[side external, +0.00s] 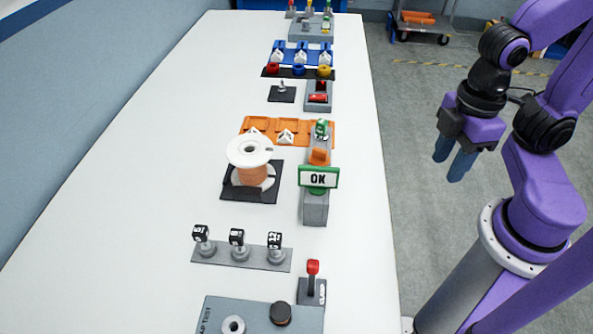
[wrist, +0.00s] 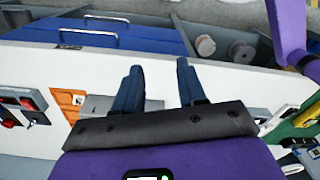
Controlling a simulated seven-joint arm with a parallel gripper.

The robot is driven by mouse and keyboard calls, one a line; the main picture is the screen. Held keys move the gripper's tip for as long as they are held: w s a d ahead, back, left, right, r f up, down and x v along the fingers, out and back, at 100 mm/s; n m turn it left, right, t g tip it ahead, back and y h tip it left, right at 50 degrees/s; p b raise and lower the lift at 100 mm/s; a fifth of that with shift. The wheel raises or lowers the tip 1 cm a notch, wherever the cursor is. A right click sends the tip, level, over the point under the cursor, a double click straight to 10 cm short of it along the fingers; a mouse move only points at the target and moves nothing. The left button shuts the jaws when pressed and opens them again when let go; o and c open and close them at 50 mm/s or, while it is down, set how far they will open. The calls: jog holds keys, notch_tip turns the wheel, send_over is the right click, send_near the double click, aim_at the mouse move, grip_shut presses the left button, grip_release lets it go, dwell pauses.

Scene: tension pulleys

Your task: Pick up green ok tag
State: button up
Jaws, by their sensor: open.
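The green OK tag (side external: 318,178) is a green-framed white plate with "OK" in black. It stands upright on a grey block (side external: 315,210) near the right edge of the white table. My gripper (side external: 454,165) is open and empty, off the table to the right of the tag and well apart from it. In the wrist view my gripper (wrist: 158,85) shows two blue fingers spread apart with nothing between them. A green part (wrist: 308,120) shows at the right edge of the wrist view; I cannot tell if it is the tag.
A copper spool (side external: 249,165) stands left of the tag on a black base. Orange trays (side external: 290,128) lie behind it. A grey strip (side external: 240,255) with several black-topped pegs and a red-topped lever (side external: 313,275) are in front. The table's left side is clear.

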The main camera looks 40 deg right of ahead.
aim_at(319, 167)
jog(key=w+a+r+m, duration=0.4)
jog(key=w+a+r, duration=0.7)
jog(key=w+a, duration=0.45)
jog(key=f, duration=1.1)
jog(key=shift+a+f, duration=0.4)
jog(key=shift+d+f, duration=0.2)
jog(key=shift+f, duration=2.4)
grip_shut()
